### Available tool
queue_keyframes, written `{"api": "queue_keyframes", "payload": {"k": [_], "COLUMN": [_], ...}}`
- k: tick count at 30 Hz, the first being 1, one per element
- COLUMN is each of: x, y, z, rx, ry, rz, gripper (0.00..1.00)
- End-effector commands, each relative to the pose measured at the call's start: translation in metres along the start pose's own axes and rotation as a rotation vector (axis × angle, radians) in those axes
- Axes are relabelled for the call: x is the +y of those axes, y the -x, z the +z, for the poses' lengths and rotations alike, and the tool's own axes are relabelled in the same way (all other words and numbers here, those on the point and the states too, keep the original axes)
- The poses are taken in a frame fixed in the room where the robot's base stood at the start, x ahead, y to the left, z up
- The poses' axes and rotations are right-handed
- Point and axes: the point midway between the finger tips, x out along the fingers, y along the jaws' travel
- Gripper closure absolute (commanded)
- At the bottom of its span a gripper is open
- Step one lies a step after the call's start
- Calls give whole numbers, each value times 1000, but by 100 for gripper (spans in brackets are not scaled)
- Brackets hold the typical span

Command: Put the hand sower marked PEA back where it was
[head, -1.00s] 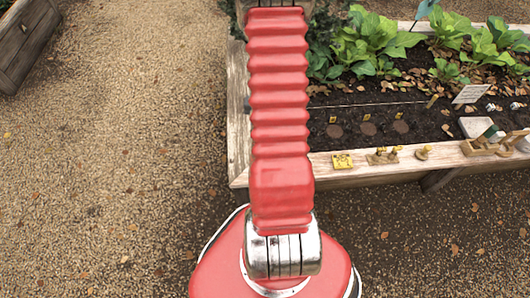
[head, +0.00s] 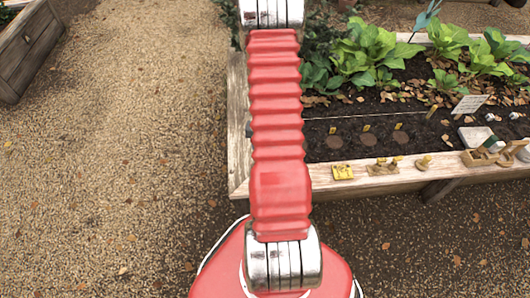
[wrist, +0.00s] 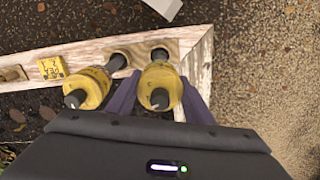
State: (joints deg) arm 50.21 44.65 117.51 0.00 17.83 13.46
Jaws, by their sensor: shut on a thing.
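In the wrist view my gripper (wrist: 158,99) is shut on a yellow hand sower (wrist: 163,78) with a dark knob at its near end. No marking can be read on it. Its dark far end is at the right hole of a wooden holder (wrist: 140,52) on the bed's rim; I cannot tell how deep it sits. A second yellow sower (wrist: 87,89) stands to the left, its tube at the left hole. A yellow card (wrist: 52,67), seemingly lettered PEA with a 2, lies left of the holder.
The raised bed's pale wooden rim (wrist: 195,62) meets a corner right of the holder, with gravel beyond. Leafy plants (head: 365,50) grow at the back.

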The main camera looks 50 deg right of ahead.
Motion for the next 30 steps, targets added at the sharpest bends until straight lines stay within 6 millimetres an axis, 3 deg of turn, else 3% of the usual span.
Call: {"api": "queue_keyframes", "payload": {"k": [6, 17, 18, 26, 30], "x": [0, 0, 0, 0, 0], "y": [-18, -20, -21, -21, -21], "z": [0, 0, 0, 0, 0], "rx": [0, 1, 0, 0, 0], "ry": [0, -1, -1, -1, -1], "rz": [0, 0, 0, 0, 0], "gripper": [76, 76, 53, 35, 35]}}
